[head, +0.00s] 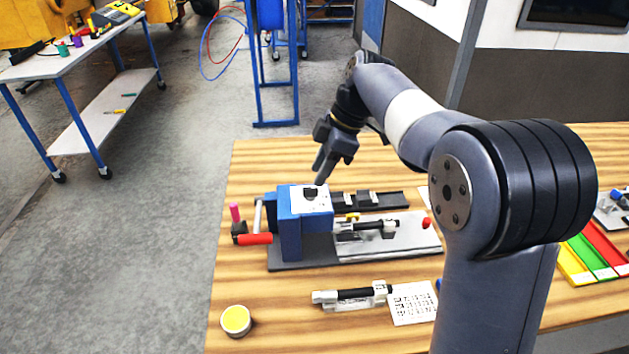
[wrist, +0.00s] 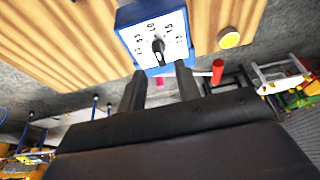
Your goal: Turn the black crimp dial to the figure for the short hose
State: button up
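The black crimp dial (head: 311,192) sits on the white face on top of the blue crimper (head: 290,235). In the wrist view the dial (wrist: 158,47) is a black knob with a pointer, ringed by figures too small to read surely. My gripper (head: 320,175) hangs just above the dial, pointing down. In the wrist view my gripper (wrist: 160,76) has its fingers apart with nothing between them; the dial lies just beyond the tips. One black hose (head: 375,225) lies at the crimper's right side, another (head: 362,293) on white holders in front. I cannot tell which is the short one.
A printed card (head: 412,303) lies right of the front hose. A red-handled lever (head: 255,239) sticks out left of the crimper. A yellow-topped round tin (head: 236,320) stands front left. A dark rail (head: 368,200) lies behind. Coloured trays (head: 595,250) are far right.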

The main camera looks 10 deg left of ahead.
aim_at(311, 187)
jog(key=v, duration=0.6)
jog(key=x, duration=1)
jog(key=shift+a+f, duration=0.15)
jog(key=shift+f, duration=0.15)
jog(key=shift+r, duration=0.15)
